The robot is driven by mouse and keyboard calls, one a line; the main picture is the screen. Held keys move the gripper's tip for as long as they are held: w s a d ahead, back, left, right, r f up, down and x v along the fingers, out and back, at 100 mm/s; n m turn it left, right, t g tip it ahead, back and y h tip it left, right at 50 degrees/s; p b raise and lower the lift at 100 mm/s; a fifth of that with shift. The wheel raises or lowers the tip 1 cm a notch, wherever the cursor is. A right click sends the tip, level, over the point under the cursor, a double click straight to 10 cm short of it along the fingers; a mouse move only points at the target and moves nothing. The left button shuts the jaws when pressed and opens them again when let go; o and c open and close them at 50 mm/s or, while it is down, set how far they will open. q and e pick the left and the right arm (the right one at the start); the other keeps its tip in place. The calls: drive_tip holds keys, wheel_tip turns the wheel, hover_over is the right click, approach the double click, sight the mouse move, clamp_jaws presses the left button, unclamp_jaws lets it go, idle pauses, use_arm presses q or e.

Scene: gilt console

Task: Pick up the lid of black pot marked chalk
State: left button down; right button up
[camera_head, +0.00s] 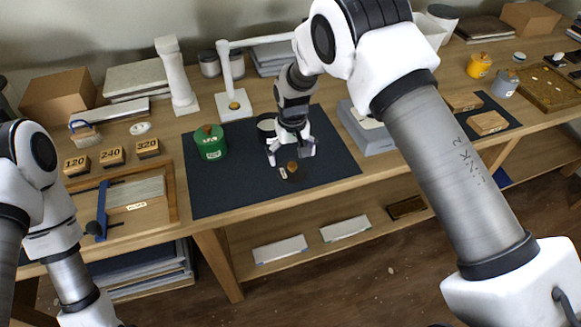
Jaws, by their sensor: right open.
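A black pot (290,176) with a small pale label stands on the dark mat (235,189). Its dark lid with a brown wooden knob (292,166) is on top, and the pot's outline is hard to tell from the mat. The label is too small to read. My right gripper (290,154) is open, pointing down just above the knob, with a fingertip on either side; I cannot tell whether it touches. Of my left arm only links show at the left edge; its gripper is out of view.
A green pot (210,143) stands left on the mat. A dark round container (266,128) is just behind my right gripper. A white stand (232,84) rises behind the mat. A grey box (366,130) is to the right. The mat's front is clear.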

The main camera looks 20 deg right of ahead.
sight(292, 165)
drive_tip(key=f, duration=0.3)
drive_tip(key=f+p, duration=0.1)
drive_tip(key=shift+w+f, duration=0.25)
drive_tip(key=shift+f, duration=0.05)
drive_tip(key=shift+s+r, duration=0.1)
drive_tip(key=shift+s+r, duration=0.1)
drive_tip(key=c, duration=0.5)
clamp_jaws()
